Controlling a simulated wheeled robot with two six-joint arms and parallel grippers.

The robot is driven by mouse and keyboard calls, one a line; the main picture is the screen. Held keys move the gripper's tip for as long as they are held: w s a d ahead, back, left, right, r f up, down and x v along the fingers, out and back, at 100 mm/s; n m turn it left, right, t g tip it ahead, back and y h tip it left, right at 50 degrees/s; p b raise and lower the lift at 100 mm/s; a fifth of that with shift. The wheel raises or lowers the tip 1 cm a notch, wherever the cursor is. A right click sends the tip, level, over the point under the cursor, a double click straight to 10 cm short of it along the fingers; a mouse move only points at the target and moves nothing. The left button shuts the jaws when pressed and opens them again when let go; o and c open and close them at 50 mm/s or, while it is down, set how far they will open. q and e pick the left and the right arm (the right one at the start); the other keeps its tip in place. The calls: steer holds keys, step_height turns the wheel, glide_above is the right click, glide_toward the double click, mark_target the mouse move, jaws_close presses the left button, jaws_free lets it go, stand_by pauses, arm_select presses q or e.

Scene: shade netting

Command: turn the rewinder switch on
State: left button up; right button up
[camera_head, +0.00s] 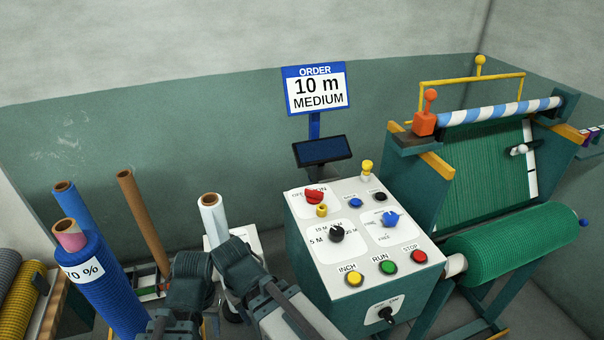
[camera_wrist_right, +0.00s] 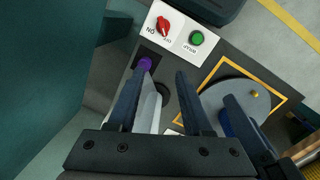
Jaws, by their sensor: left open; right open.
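In the right wrist view a red rotary switch (camera_wrist_right: 163,25) sits on a white plate marked ON and OFF, beside a green button or lamp (camera_wrist_right: 196,38). I cannot read a rewinder label there, and its pointer is too small to judge. My right gripper (camera_wrist_right: 160,88) is open, its fingers short of the red switch and apart from it. In the head view my left gripper (camera_head: 193,264) is at the lower middle, left of the control console (camera_head: 310,250). My right arm's end is beside it, its fingertips unclear. The console front has a black OFF/ON switch (camera_head: 386,314).
The console top carries a red knob (camera_head: 314,196) and several buttons. Right of it stands a frame with a green net roll (camera_head: 520,245). A blue roll (camera_head: 100,280) and brown tube (camera_head: 143,220) stand left. A round plate (camera_wrist_right: 240,95) lies right in the wrist view.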

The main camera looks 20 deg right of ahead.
steer(key=w+d+r+n+p, duration=0.1)
steer(key=w+d+r+p, duration=0.3)
steer(key=w+r+p, duration=0.25)
steer(key=w+d+r+n+p, duration=0.1)
steer(key=w+d+r+p, duration=0.3)
steer(key=w+r+p, duration=0.3)
step_height(320, 180, up, 15)
steer(key=n+y+p, duration=0.1)
steer(key=n+p, duration=0.2)
steer(key=p, duration=1.1)
glide_above(314, 190)
step_height(314, 190, down, 14)
steer(key=b, duration=1.3)
steer(key=shift+f+b, duration=0.1)
steer(key=shift+b, duration=0.25)
jaws_close()
